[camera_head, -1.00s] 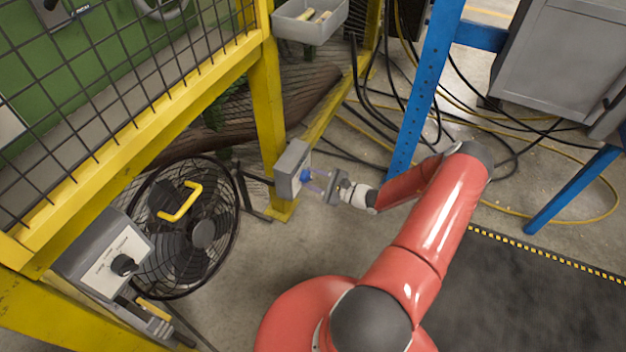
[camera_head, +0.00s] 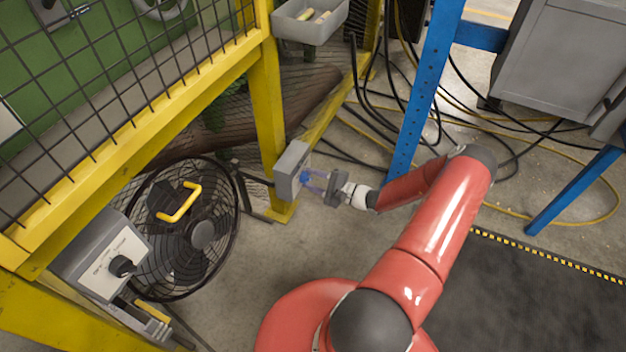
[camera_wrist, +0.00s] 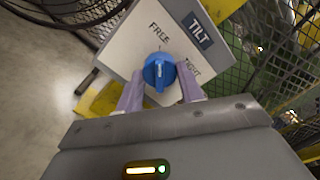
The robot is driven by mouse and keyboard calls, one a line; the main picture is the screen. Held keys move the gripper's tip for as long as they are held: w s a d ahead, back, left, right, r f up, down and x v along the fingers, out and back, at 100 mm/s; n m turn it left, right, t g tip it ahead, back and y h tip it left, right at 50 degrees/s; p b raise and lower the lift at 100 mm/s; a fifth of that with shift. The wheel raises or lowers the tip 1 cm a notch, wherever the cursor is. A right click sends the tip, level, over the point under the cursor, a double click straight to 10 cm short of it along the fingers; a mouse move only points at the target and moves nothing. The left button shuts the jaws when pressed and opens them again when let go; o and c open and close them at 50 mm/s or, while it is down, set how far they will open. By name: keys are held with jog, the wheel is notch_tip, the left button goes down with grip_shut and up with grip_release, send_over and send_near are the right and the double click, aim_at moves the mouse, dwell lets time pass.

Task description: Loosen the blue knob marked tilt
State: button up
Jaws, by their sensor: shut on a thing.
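The blue knob (camera_wrist: 159,72) sits on a pale panel (camera_wrist: 140,50) marked TILT, with FREE at its upper left and TIGHT at its right in the wrist view. A raised ridge on the knob runs nearly up and down in that view. My gripper (camera_wrist: 160,82) has its two pale fingers on opposite sides of the knob and is shut on it. In the head view, the knob (camera_head: 305,177) shows small on the grey box (camera_head: 290,168) at the yellow post, with my gripper (camera_head: 311,180) reaching it from the right. The fingers hide part of the knob's sides.
A black fan (camera_head: 190,228) with a yellow handle stands left of the box. A second grey box with a black knob (camera_head: 122,266) is at the lower left. Yellow guard rails and mesh lie behind; a blue post (camera_head: 425,90) stands to the right. Cables lie on the floor.

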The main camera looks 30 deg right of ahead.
jog(key=o, duration=1)
jog(key=shift+s, duration=0.1)
jog(key=v, duration=0.7)
jog(key=shift+s+d, duration=0.25)
